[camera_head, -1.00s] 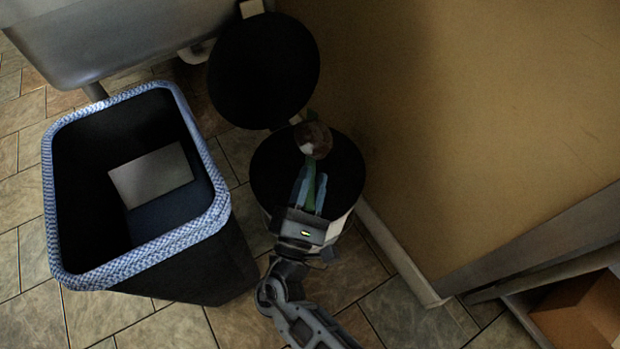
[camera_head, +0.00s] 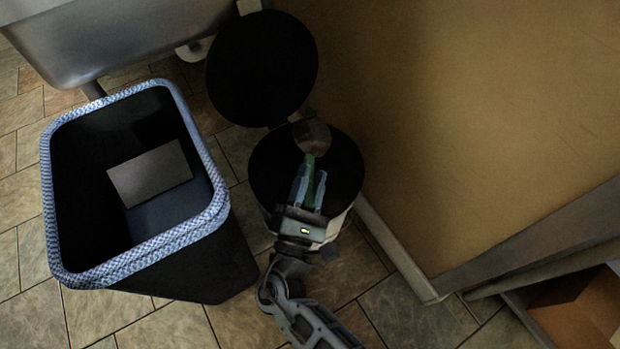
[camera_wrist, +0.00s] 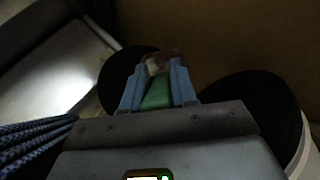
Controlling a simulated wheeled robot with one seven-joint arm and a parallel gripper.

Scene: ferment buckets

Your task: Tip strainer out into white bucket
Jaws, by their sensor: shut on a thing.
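The strainer (camera_head: 313,139) has a brownish-red round head and a green handle (camera_head: 310,166). My gripper (camera_head: 309,176) is shut on the handle, with its blue fingers on either side. The head is over the far part of the white bucket's dark opening. The white bucket (camera_head: 340,224) shows only a strip of pale wall below a black opening; its inside is too dark to read. In the wrist view the strainer head (camera_wrist: 164,60) is beyond the fingertips, with the green handle (camera_wrist: 157,93) between them. Whether anything is left in the head cannot be told.
A black round lid (camera_head: 262,68) stands open behind the bucket. A large black bin with a blue-white woven rim (camera_head: 190,232) is close on the left. A tan wall (camera_head: 470,120) is close on the right. Tiled floor is free in front.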

